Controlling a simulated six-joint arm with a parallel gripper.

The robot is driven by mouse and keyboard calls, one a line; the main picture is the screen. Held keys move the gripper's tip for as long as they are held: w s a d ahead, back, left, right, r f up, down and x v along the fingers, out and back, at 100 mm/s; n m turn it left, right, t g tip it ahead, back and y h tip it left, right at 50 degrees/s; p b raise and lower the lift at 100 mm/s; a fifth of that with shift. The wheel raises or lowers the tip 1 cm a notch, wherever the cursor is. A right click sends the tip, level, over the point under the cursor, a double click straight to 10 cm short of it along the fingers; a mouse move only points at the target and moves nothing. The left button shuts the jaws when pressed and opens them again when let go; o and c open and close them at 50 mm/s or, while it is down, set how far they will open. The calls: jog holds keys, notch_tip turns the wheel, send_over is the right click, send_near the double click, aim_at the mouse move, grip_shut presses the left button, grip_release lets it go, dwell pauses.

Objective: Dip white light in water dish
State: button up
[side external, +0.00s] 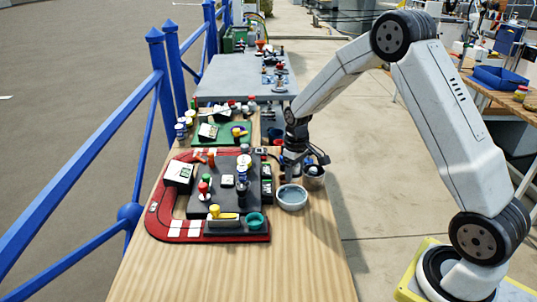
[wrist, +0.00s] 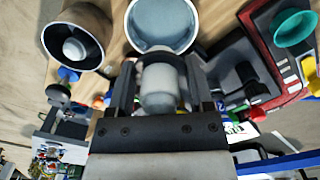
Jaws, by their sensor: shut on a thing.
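In the wrist view my gripper (wrist: 160,85) is shut on a white light (wrist: 158,92), a pale rounded piece between the two dark fingers. The water dish (wrist: 187,40), a round pale bowl with a grey-blue inside, lies just past the fingertips there. In the side view the dish (side external: 291,198) stands on the wooden table by the right edge of the red-rimmed panel. My gripper (side external: 291,172) points down just behind and above the dish. The light is hard to make out there, and I cannot tell whether it touches the water.
A grey cup (wrist: 76,38) stands beside the dish. The red-rimmed panel (side external: 184,230) with several knobs and a teal cup (side external: 255,221) lies left of the dish. A green board (side external: 226,137) with small parts lies behind. The front of the wooden table (side external: 235,275) is clear.

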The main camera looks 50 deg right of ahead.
aim_at(291, 200)
jog(key=shift+w+a+f, duration=0.1)
jog(key=shift+w, duration=0.15)
jog(key=shift+f, duration=0.3)
jog(key=shift+f, duration=3.6)
jog(key=shift+r, duration=4.5)
